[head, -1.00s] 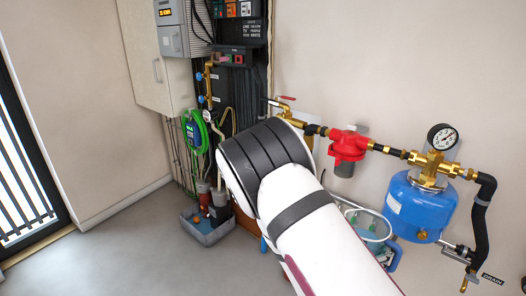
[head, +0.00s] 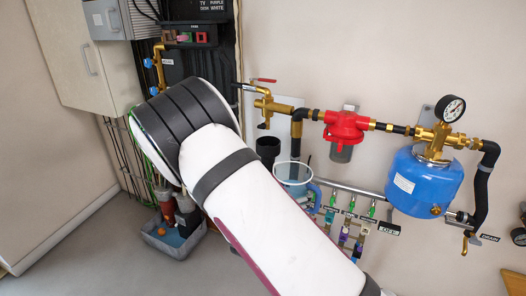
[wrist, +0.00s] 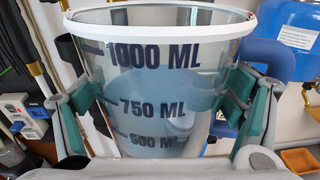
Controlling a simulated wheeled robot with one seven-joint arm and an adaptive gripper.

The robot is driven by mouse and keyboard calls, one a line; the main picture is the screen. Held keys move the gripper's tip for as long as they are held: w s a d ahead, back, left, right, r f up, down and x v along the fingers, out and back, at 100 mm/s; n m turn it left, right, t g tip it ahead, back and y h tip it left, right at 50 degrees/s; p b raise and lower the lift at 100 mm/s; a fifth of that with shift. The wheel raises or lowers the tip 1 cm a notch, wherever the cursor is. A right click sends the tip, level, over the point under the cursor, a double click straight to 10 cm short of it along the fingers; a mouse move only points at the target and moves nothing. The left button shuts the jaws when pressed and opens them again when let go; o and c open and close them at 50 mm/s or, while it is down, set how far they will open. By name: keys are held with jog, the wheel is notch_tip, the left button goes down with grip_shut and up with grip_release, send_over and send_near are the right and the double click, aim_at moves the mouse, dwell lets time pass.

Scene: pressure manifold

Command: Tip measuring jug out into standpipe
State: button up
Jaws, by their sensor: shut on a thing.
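The measuring jug (head: 293,173) is clear with a white rim and a blue handle. It is upright in the head view, partly behind my arm. In the wrist view the jug (wrist: 155,80) fills the middle, with dark marks up to 1000 ML and bluish contents. My gripper (wrist: 165,105) is shut on it, a green pad on each side; my arm hides the gripper in the head view. A black open-topped pipe, apparently the standpipe (head: 268,146), stands just left of the jug. Its lower part is hidden.
A brass tap (head: 265,103) is above the black pipe. A red filter (head: 345,127) and a blue pressure vessel (head: 425,182) are on the wall to the right. Small valves (head: 350,220) sit below the jug's right side. A grey tub (head: 172,236) stands on the floor at left.

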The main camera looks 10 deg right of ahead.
jog(key=w+d+f+m+g+h+b, duration=0.1)
jog(key=w+d+m+g+h+b, duration=0.1)
jog(key=w+b, duration=0.3)
jog(key=w+d+f+m+g+h+b, duration=0.2)
jog(key=w+b, duration=0.3)
jog(key=w, duration=0.7)
jog(key=shift+d+f+m+g, duration=0.15)
jog(key=shift+f+m+g, duration=0.15)
jog(key=shift+g, duration=0.4)
jog(key=shift+r, duration=0.15)
